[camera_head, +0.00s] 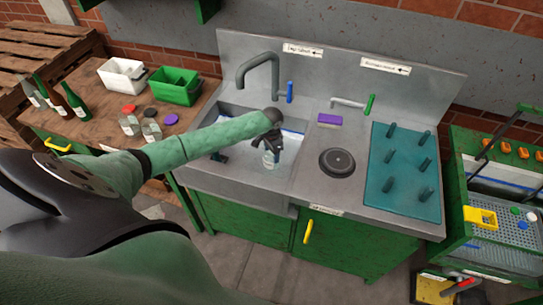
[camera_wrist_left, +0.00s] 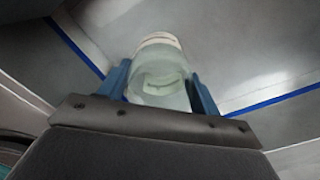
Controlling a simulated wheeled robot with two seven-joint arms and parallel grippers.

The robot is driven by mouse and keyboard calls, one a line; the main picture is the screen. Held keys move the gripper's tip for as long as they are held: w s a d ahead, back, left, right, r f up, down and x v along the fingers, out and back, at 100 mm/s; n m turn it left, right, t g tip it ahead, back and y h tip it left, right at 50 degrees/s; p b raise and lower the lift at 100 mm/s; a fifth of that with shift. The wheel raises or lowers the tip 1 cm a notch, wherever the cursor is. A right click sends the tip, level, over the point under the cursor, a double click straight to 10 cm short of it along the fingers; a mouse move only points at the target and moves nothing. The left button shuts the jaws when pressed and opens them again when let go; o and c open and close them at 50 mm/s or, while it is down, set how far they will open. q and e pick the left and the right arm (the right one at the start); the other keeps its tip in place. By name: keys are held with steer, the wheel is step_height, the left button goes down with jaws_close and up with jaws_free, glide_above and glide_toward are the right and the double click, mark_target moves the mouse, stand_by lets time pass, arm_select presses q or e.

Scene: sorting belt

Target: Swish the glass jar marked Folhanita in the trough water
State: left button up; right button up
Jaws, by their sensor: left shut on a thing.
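My left gripper (camera_head: 269,142) is over the sink trough (camera_head: 236,112), with its arm coming in from the left. It is shut on a glass jar (camera_head: 270,160), which hangs below it inside the trough. In the left wrist view the clear, pale green jar (camera_wrist_left: 160,75) sits between the two blue fingers of the gripper (camera_wrist_left: 160,88). Its marking cannot be read. A blue line runs around the trough walls. I cannot tell how far the jar is in the water. My right gripper is not in view.
A grey tap (camera_head: 262,65) with a blue lever (camera_head: 289,92) stands behind the trough. Right of it are a purple brush (camera_head: 329,119), a round black disc (camera_head: 337,162) and a teal peg mat (camera_head: 402,175). Bottles, jars, lids and two bins crowd the wooden table (camera_head: 95,130) at left.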

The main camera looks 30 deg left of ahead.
arm_select(q)
step_height(320, 180, up, 18)
steer(key=shift+f, duration=0.15)
stand_by(1.1)
steer(key=shift+w, duration=0.1)
stand_by(0.5)
